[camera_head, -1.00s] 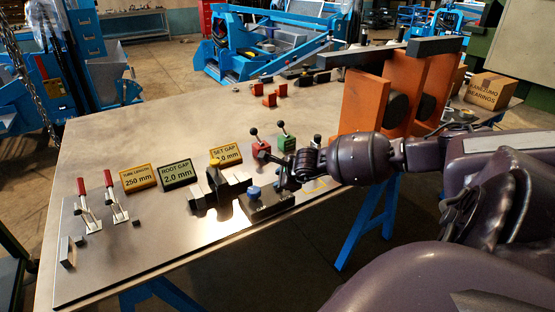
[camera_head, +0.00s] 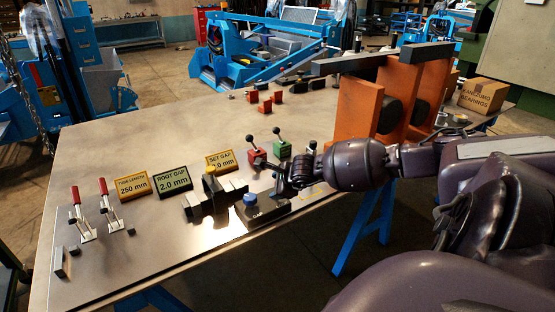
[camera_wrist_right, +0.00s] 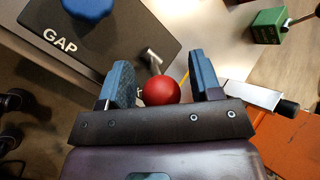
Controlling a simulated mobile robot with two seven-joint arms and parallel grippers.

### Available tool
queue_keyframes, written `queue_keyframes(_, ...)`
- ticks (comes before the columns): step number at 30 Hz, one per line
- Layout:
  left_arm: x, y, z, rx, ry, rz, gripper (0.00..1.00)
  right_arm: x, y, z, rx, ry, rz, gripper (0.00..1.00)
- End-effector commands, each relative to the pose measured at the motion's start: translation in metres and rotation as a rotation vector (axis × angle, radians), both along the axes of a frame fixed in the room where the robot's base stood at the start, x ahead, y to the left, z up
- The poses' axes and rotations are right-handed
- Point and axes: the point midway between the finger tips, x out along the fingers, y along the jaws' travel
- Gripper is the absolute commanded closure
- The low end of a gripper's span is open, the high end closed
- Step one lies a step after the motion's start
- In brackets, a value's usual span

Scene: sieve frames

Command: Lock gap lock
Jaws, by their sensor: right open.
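My right gripper (camera_wrist_right: 160,82) is open, with its two blue pads on either side of a red ball knob (camera_wrist_right: 161,91). The knob sits on a short metal lever beside the dark GAP plate (camera_wrist_right: 100,50); whether a pad touches it I cannot tell. The plate carries a blue knob (camera_wrist_right: 90,8). In the head view my right gripper (camera_head: 279,187) is above the right end of the GAP plate (camera_head: 268,212), with the blue knob (camera_head: 250,198) to its left. The red ball is hidden there. My left gripper is not in view.
A dark sliding fixture (camera_head: 212,195) stands left of the plate. A red box (camera_head: 257,157) and a green box (camera_head: 283,150) with levers stand behind. Signs read 250 mm (camera_head: 133,186) and ROOT GAP 2.0 mm (camera_head: 173,181). Red-handled clamps (camera_head: 80,215) stand left; orange blocks (camera_head: 357,110) right.

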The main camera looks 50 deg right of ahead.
Motion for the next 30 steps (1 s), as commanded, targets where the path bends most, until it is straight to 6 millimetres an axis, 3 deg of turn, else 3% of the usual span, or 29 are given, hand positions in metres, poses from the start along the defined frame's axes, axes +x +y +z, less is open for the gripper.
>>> queue_keyframes(18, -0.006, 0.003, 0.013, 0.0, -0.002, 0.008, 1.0, -0.058, 0.008, 0.064, -0.001, 0.001, 0.0, 0.42)
queue_keyframes(30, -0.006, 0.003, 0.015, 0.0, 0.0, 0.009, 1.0, -0.072, 0.01, 0.078, 0.0, 0.001, 0.0, 0.42)
